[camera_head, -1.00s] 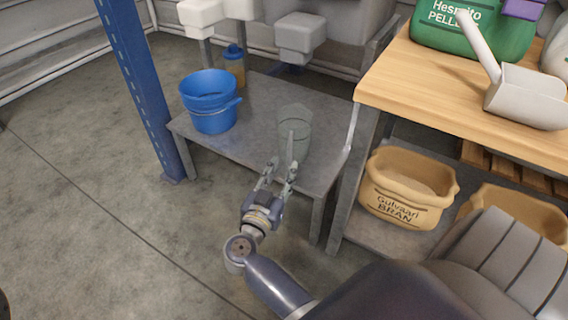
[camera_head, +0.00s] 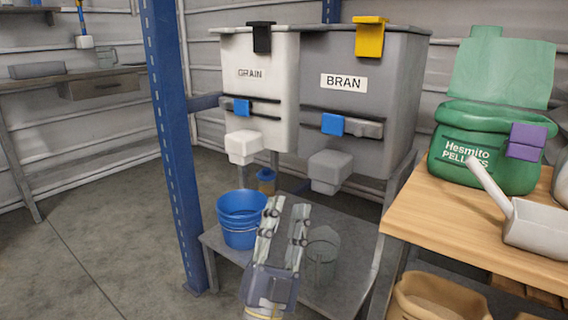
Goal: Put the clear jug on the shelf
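The clear jug (camera_head: 322,257) stands upright on the low grey table (camera_head: 345,232) below the hoppers. It is see-through and its outline is faint. My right gripper (camera_head: 286,208) points up in the picture with its two fingers apart and nothing visible between them. It is just left of the jug and covers part of the table; I cannot tell if it touches the jug. A shelf (camera_head: 112,76) runs along the wall at the far left, with a higher one (camera_head: 25,9) above it. My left gripper is not in view.
Grain (camera_head: 255,85) and bran (camera_head: 355,95) hoppers hang above. A wooden bench (camera_head: 440,222) at right holds a green pellet bag (camera_head: 490,150) and a scoop (camera_head: 535,228).

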